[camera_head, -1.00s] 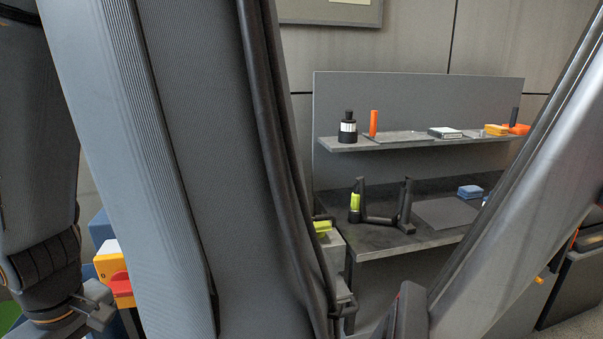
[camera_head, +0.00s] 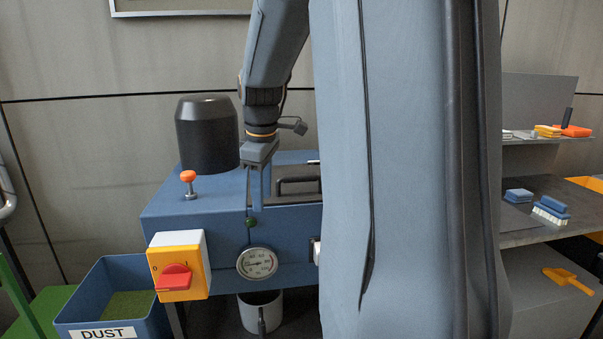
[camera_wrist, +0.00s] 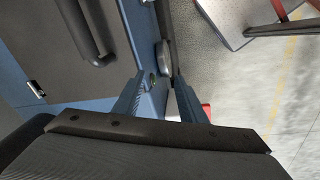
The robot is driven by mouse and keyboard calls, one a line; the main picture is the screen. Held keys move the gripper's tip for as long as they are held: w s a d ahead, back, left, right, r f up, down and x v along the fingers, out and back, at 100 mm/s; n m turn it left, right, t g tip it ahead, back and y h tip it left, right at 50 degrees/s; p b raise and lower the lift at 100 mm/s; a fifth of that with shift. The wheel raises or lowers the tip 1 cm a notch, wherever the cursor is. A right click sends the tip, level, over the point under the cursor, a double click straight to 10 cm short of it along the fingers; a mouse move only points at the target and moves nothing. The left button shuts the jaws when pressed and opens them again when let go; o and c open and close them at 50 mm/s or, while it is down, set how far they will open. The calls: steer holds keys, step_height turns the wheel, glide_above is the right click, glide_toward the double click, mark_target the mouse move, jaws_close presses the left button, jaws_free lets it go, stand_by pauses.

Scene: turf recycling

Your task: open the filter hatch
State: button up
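A blue machine (camera_head: 190,225) stands left of centre in the head view. On its top is a grey panel with a black bar handle (camera_head: 297,180), which looks like the filter hatch. My arm hides its right part. In the wrist view the panel (camera_wrist: 60,65) and its handle (camera_wrist: 88,35) fill the upper left, and the panel looks closed. A small metal latch (camera_wrist: 37,89) sits near its edge. My gripper (camera_head: 258,205) points down at the machine's front top edge, left of the handle. In the wrist view its fingers (camera_wrist: 158,92) are apart with nothing held between them.
A black cylinder (camera_head: 207,135) and an orange-topped knob (camera_head: 188,182) rise from the machine's top. A gauge (camera_head: 257,263), a green button (camera_head: 251,222) and a yellow-red switch (camera_head: 178,267) are on its front. A dust bin (camera_head: 105,285) stands left; shelves (camera_head: 530,237) stand right.

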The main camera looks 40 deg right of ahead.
mark_target(300, 175)
steer(key=d+r+n, duration=0.4)
steer(key=d+r, duration=0.6)
steer(key=d, duration=0.2)
steer(key=shift+h, duration=0.3)
steer(key=shift+w+d+f+p, duration=0.15)
steer(key=shift+w+d+f, duration=0.1)
steer(key=shift+f, duration=1.05)
steer(key=shift+w+d+f+p, duration=0.15)
steer(key=shift+w+f+p, duration=0.1)
steer(key=shift+f, duration=1.1)
steer(key=shift+w+d+f+p, duration=0.1)
steer(key=shift+w+d+f, duration=0.15)
steer(key=shift+f, duration=1.05)
jaws_close()
